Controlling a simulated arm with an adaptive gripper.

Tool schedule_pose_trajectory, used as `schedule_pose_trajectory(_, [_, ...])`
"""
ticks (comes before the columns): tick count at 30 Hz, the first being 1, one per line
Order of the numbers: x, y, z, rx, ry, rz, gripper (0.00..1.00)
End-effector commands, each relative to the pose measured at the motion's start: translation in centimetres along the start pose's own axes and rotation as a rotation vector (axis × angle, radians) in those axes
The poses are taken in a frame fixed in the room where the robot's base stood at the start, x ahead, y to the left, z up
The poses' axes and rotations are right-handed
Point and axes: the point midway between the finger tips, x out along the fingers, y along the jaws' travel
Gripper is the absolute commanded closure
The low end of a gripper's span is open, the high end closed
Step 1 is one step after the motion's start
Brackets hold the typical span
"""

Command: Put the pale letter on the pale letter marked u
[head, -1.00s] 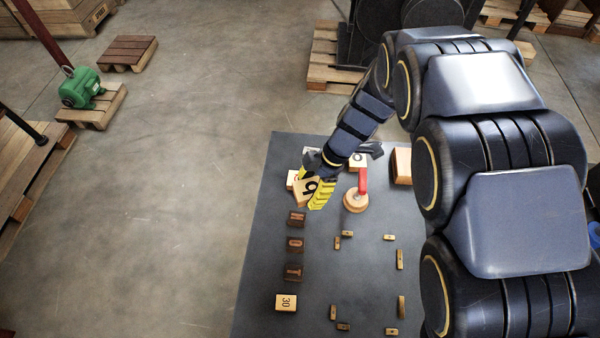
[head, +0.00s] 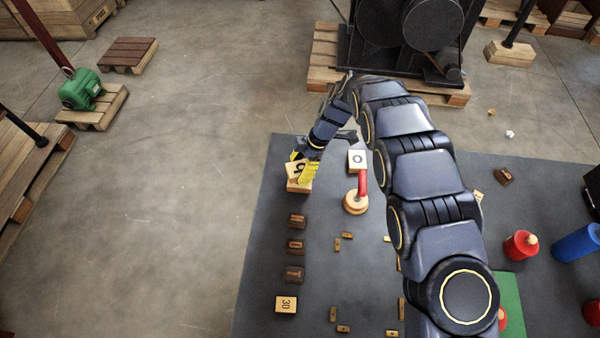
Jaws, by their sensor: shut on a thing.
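My gripper (head: 307,168) has yellow fingers and is shut on a pale letter block (head: 295,170) with a dark character on its top face. The held block is at the far left of the dark mat, directly over another pale block (head: 300,188). Only the lower block's front side shows, so its mark is hidden. I cannot tell whether the two blocks touch.
Small brass pieces (head: 347,235) lie further right.

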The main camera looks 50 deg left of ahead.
Motion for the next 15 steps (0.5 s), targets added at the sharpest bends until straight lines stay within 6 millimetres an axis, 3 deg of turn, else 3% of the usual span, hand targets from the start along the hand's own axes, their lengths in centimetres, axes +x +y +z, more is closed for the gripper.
schedule_pose_trajectory(5, [2.5,-0.1,0.9,-0.001,0.003,-0.003,0.86])
schedule_pose_trajectory(15, [2.7,-0.1,1.1,-0.001,0.001,-0.001,0.86])
